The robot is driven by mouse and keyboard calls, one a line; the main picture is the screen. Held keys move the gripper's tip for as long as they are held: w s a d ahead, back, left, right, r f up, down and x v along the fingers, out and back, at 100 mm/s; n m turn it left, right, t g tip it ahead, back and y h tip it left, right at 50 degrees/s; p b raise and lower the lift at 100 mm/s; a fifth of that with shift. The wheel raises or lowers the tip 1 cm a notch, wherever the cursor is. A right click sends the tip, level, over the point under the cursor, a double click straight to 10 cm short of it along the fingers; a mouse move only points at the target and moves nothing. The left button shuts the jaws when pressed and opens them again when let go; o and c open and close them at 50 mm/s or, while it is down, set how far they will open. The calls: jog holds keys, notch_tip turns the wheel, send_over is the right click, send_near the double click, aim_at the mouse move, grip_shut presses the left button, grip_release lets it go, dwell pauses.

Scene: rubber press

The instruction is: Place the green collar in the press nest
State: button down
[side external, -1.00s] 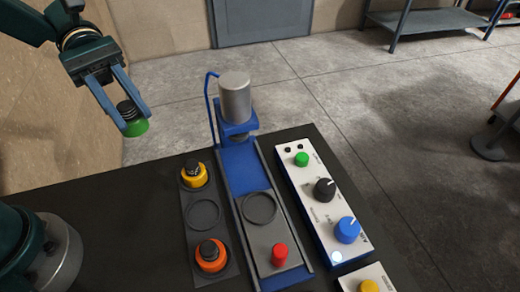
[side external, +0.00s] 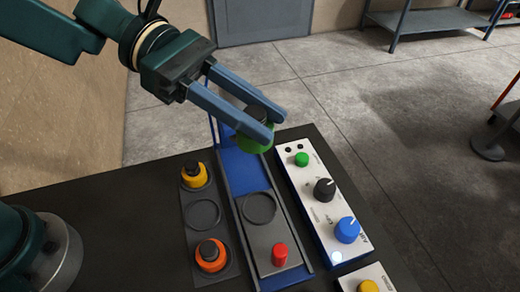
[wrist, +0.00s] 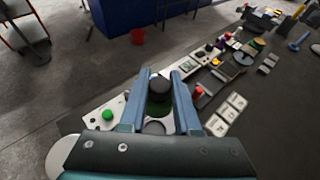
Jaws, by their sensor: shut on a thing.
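The green collar (side external: 254,142) has a black knob on top. My gripper (side external: 257,128) is shut on it and holds it in the air over the blue press. In the wrist view the collar (wrist: 158,108) sits between my two fingers, black top showing. The press nest (side external: 259,208) is a dark round recess on the press slide, empty, nearer the camera than the collar. My arm and fingers hide the press's grey cylinder and part of its blue frame.
A dark holder left of the press carries a yellow collar (side external: 194,174), an empty round seat (side external: 203,214) and an orange collar (side external: 210,256). A red button (side external: 279,254) stands near the nest. A control panel (side external: 322,200) with green, black and blue controls lies to the right.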

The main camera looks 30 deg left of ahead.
jog(key=shift+s+d+f+t, duration=0.15)
jog(key=shift+s+d+t, duration=0.15)
jog(key=shift+d, duration=0.2)
notch_tip(320, 180, down, 15)
jog(key=shift+w, duration=0.15)
dwell(0.4)
jog(key=shift+f, duration=0.2)
jog(key=c, duration=0.6)
grip_release()
jog(key=shift+r, duration=0.1)
